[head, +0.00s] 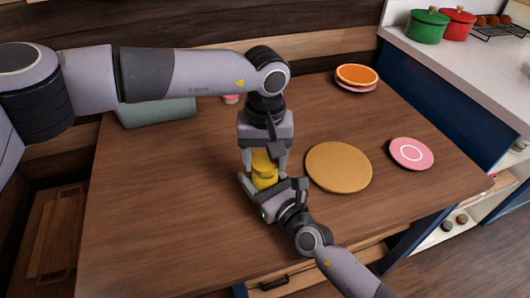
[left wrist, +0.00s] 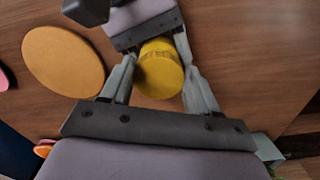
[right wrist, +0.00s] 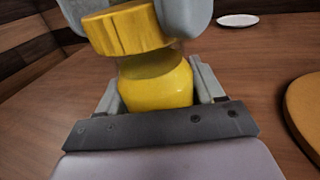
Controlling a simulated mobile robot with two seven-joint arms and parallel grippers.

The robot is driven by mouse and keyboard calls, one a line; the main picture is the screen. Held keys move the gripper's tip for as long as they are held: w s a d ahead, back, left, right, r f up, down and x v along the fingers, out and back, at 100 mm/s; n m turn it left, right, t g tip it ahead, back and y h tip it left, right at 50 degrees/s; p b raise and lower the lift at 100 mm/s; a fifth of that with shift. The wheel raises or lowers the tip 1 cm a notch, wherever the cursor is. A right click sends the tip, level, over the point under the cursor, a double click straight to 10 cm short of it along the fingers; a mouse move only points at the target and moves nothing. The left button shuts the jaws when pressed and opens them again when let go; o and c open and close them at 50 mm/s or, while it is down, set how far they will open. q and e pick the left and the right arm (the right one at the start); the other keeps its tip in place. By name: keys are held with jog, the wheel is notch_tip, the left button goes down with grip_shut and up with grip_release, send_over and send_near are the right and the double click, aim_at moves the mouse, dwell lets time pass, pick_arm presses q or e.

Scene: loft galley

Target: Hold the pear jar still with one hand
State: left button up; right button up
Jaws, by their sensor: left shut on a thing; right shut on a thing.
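The pear jar has a yellow body (right wrist: 158,85), which stands on the wooden table. Its yellow, faceted lid (right wrist: 127,28) is above the body and looks tilted in the right wrist view. A pale neck shows between them; I cannot tell whether they still touch. My left gripper (head: 265,163) comes from above and is shut on the lid, which also shows in the left wrist view (left wrist: 160,70). My right gripper (head: 268,186) comes from the front, low over the table, and is shut around the body. Its fingers partly hide the body in the head view.
A round tan board (head: 339,167) lies just right of the jar, with a pink plate (head: 411,153) beyond it. An orange-topped plate stack (head: 357,75) is at the back. A grey-green item (head: 157,112) lies back left. The table's front left is clear.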

pick_arm(q)
jog(key=shift+f, duration=0.2)
jog(key=shift+f, duration=0.55)
dwell(0.4)
jog(key=m, duration=0.5)
jog(key=shift+a, duration=0.2)
jog(key=m, duration=0.4)
jog(key=shift+w+a+m, duration=0.1)
jog(key=shift+w+m, duration=0.05)
jog(key=shift+m, duration=0.25)
jog(key=o, duration=1)
